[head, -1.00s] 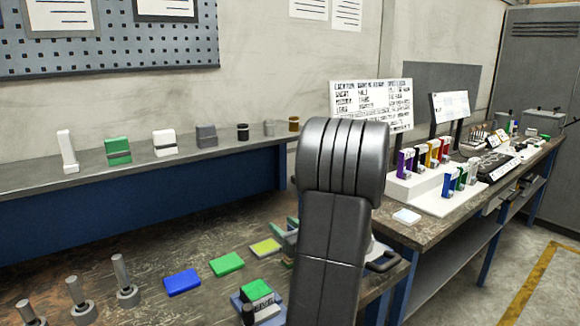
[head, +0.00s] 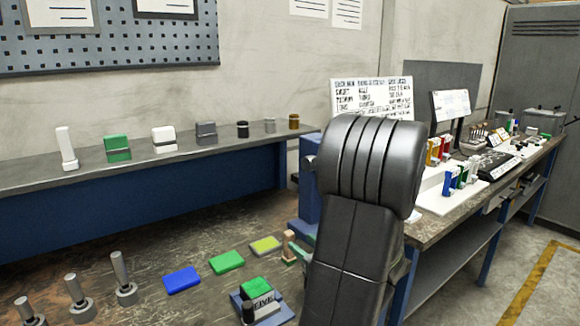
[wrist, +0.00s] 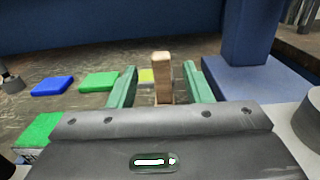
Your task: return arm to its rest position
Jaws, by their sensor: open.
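My gripper (wrist: 161,70) shows two green fingers, spread apart, in the wrist view. A tan upright block (wrist: 162,62) stands in line with the gap between them, with space visible on both sides; I cannot tell whether it is between the fingers or just beyond. In the head view the tan block (head: 289,238) and part of my gripper (head: 298,253) show left of my dark arm, which hides the rest. A blue upright column (head: 309,180) stands behind my arm; in the wrist view the column (wrist: 245,35) rises right of the fingers. No microscope arm is clearly identifiable.
Blue (head: 182,280), green (head: 227,262) and yellow-green (head: 265,245) pads lie on the bench. A green-topped block (head: 257,290) sits near my arm. Metal pegs (head: 122,278) stand at left. A shelf (head: 90,175) with small items runs behind.

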